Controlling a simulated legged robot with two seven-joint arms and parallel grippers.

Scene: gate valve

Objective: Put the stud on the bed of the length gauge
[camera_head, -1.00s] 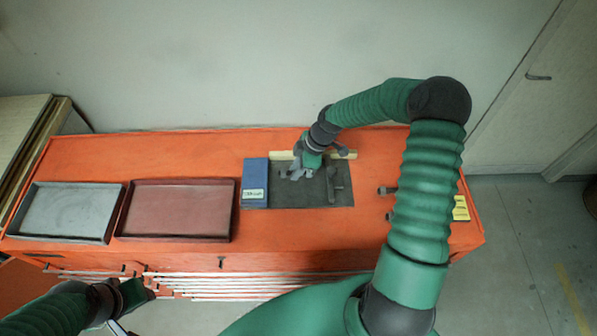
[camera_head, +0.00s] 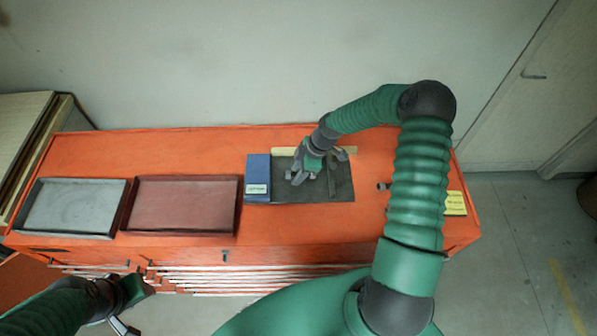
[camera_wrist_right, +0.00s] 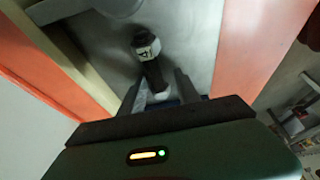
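My right gripper (camera_head: 300,179) points down over the left part of the dark mat (camera_head: 290,195). In the right wrist view its two fingers (camera_wrist_right: 158,84) stand apart. A dark round-bodied piece with a white marked band (camera_wrist_right: 147,46), which may be the stud, reaches down between them, with gaps showing at its sides; contact is unclear. A dark upright-looking fixture (camera_head: 331,183), probably the length gauge, is on the mat just right of the gripper, partly hidden by it. My left gripper (camera_head: 122,327) is cut off at the bottom edge, its fingers unclear.
A blue box with a white label (camera_head: 257,172) stands left of the mat. A wooden strip (camera_head: 285,151) runs behind it. A red tray (camera_head: 182,205) and a grey tray (camera_head: 72,207) are farther left. A yellow label (camera_head: 455,203) and a small dark part (camera_head: 383,186) lie right.

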